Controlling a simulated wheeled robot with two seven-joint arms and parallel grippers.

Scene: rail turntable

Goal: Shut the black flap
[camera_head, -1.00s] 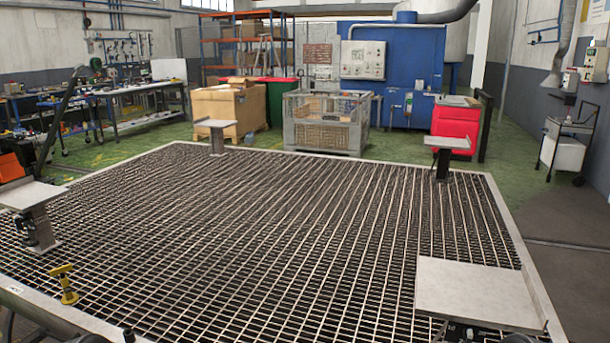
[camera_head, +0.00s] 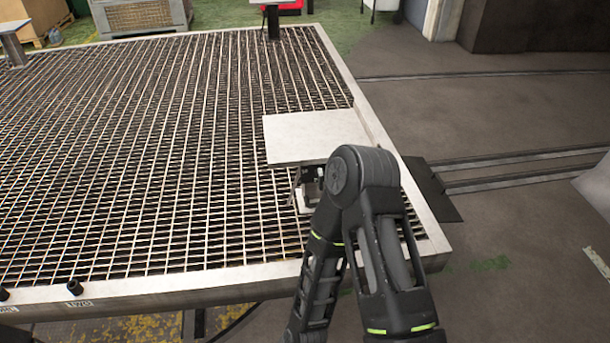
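A flat black plate (camera_head: 432,188) lies on the floor against the right edge of the grated platform (camera_head: 435,240), where two floor rails end; it looks like the black flap, but I cannot tell its hinge or how far it stands open. One of my arms, black with green bands, rises at the bottom right of centre, its bent elbow in front of the platform's near right corner. It looks like my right arm. Its gripper is below the picture and hidden. My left gripper is not in view.
A pale square plate (camera_head: 315,136) on a post stands over the grating, just behind my elbow. Floor rails (camera_head: 520,168) run right from the black plate. The grey floor (camera_head: 540,240) right of the platform is mostly clear. A mesh crate (camera_head: 140,16) stands at the back.

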